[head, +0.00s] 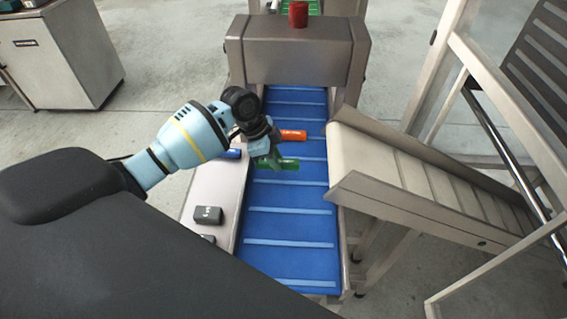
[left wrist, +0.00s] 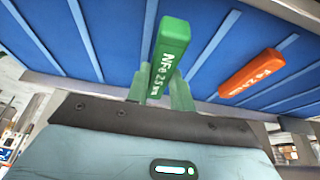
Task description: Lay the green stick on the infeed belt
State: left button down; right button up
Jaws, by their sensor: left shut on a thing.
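The green stick (head: 288,164) is held in my left gripper (head: 273,163), over the middle of the blue infeed belt (head: 290,222). In the left wrist view the green stick (left wrist: 168,52) stands between the two green-tinted fingers, with white lettering on its side. The belt (left wrist: 110,30) with its pale cross bars shows behind it. I cannot tell whether the stick touches the belt. An orange stick (head: 292,135) lies on the belt just beyond the gripper, and it also shows in the left wrist view (left wrist: 251,77). My right gripper is not in view.
A beige housing (head: 297,60) spans the belt's far end, with a red cylinder (head: 298,14) on top. A side ledge (head: 196,190) left of the belt holds a blue object (head: 232,154) and a dark block (head: 208,215). A sloping chute (head: 380,165) meets the belt's right side. The near belt is clear.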

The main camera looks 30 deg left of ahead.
aim_at(283, 172)
pick_arm(q)
jog(key=shift+w+d+f, duration=0.1)
jog(key=shift+w+d, duration=0.55)
jog(key=shift+w, duration=0.35)
notch_tip(283, 172, down, 4)
jog(key=shift+r, duration=0.2)
jog(key=shift+f, duration=0.1)
jog(key=c, duration=1.2)
grip_release()
